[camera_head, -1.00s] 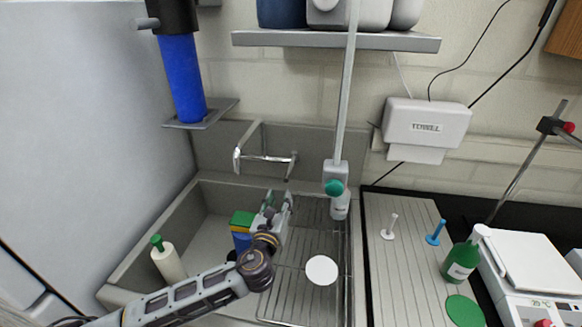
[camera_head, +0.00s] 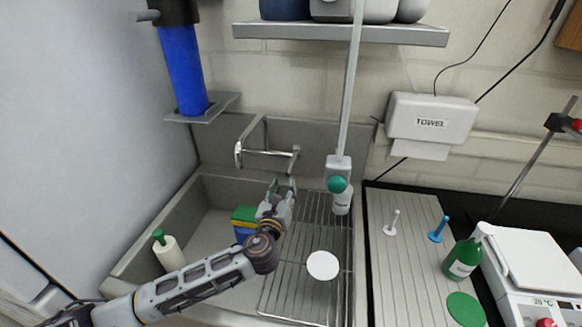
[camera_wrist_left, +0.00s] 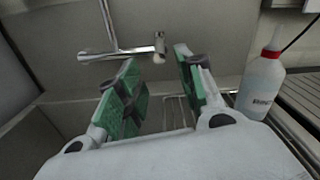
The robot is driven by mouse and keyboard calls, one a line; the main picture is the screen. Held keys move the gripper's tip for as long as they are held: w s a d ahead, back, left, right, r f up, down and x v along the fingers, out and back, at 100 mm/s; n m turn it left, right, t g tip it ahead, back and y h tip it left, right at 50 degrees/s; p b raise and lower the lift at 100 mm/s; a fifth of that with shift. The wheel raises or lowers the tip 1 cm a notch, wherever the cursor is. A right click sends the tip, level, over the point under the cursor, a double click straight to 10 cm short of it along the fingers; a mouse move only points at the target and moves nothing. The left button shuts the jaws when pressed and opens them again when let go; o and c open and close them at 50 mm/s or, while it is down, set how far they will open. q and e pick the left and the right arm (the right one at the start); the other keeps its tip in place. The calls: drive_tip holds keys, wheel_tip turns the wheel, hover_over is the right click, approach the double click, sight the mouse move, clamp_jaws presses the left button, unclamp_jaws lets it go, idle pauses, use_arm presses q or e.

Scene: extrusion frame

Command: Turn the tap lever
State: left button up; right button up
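The chrome tap (camera_head: 268,152) is on the sink's grey back wall, with a thin bar running sideways. It also shows in the left wrist view (camera_wrist_left: 125,51), its right end just above the gap between my fingertips. Which part is the lever is hard to tell. My left gripper (camera_head: 282,186) is over the sink, in front of and below the tap's right end, apart from it. In the wrist view its green-padded fingers (camera_wrist_left: 156,68) are spread with nothing between them. My right gripper is not in view.
The sink (camera_head: 187,213) holds a blue, yellow and green block (camera_head: 243,222) and a green-capped bottle (camera_head: 168,252). Right of my gripper are a wire rack (camera_head: 318,232), a white disc (camera_head: 322,265) and a white bottle (camera_head: 342,203), which also stands right in the wrist view (camera_wrist_left: 261,88).

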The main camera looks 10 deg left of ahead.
sight(291, 167)
use_arm(q)
drive_tip(key=shift+w+p, duration=0.7)
drive_tip(key=shift+w, duration=5.2)
clamp_jaws()
